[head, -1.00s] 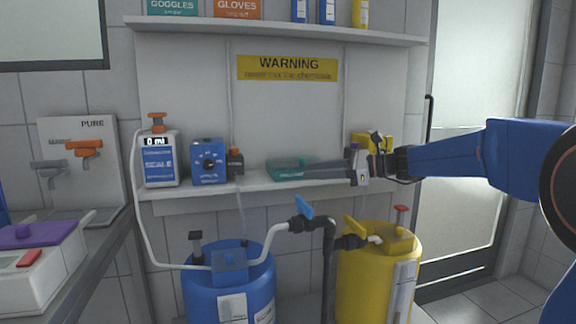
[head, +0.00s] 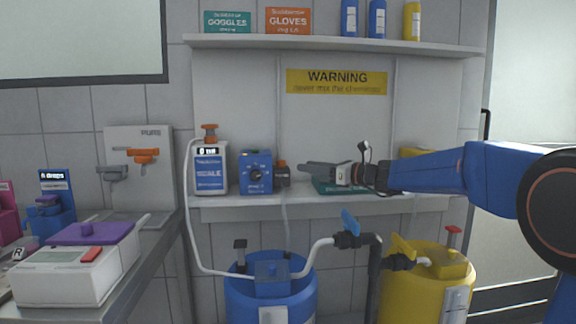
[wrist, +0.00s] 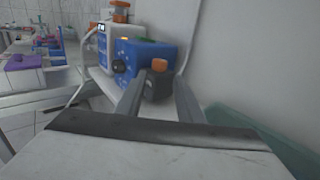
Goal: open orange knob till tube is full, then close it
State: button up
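An orange knob (head: 209,128) tops the white and blue scale unit (head: 211,172) on the lower shelf. It also shows in the wrist view (wrist: 120,5). A smaller orange knob (head: 281,164) sits on the black fitting (wrist: 157,84) at the right of the blue dial box (head: 256,175); it shows in the wrist view (wrist: 159,65). A white tube (head: 188,215) runs from the scale down to the blue barrel.
The blue barrel (head: 268,300) and yellow barrel (head: 425,290) stand below the shelf. A teal tray (head: 330,186) lies under my gripper. An orange tap (head: 143,155) is at left.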

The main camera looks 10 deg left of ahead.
aim_at(288, 168)
jog(key=x, duration=0.9)
jog(key=c, duration=0.8)
